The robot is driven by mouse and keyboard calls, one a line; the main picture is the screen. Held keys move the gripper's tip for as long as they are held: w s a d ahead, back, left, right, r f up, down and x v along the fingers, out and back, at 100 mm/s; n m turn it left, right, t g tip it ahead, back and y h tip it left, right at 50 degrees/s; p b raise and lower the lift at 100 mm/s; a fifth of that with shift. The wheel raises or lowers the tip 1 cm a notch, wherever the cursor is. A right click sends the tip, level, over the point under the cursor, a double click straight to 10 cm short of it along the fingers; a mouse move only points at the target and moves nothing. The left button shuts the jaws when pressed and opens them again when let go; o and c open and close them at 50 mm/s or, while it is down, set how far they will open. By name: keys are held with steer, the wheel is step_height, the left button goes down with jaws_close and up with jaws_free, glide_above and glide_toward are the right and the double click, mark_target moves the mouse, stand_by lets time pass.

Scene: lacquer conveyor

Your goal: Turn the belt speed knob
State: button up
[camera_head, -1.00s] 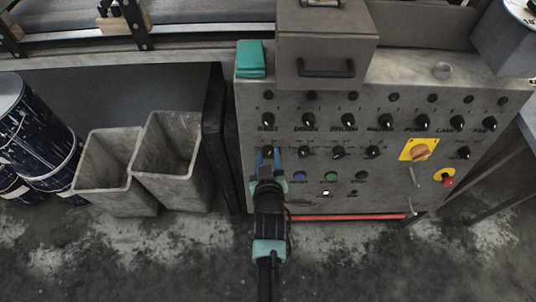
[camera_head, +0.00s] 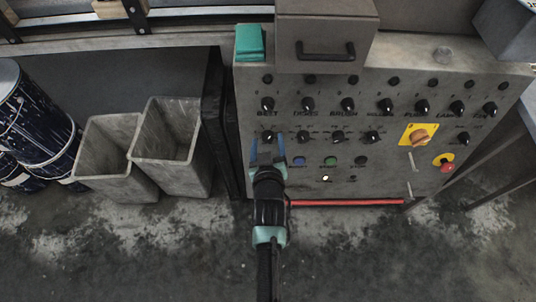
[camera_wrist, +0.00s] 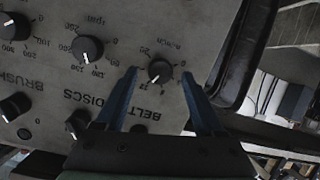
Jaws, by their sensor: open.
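The belt speed knob (camera_wrist: 160,72) is a round black dial with a white pointer mark, on the grey panel above the printed word BELT as the wrist view shows it. In the head view this knob (camera_head: 267,137) is at the left end of the lower knob row. My gripper (camera_wrist: 160,76) is open, with one blue finger on each side of the knob in the picture. Neither finger visibly touches it, and I cannot tell how deep the tips reach. The head view shows my gripper (camera_head: 267,144) in front of the panel's left part.
The DISCS knob (camera_wrist: 87,50) is beside the left finger. The control panel (camera_head: 395,185) also carries a yellow-plated rotary switch (camera_head: 419,135) and a red emergency button (camera_head: 446,167). A teal block (camera_head: 250,42) sits on top. Two grey bins (camera_head: 170,145) stand left of it.

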steer(key=p+v, duration=0.2)
steer(key=v, duration=1)
steer(key=shift+s, duration=0.2)
steer(key=shift+r, duration=0.1)
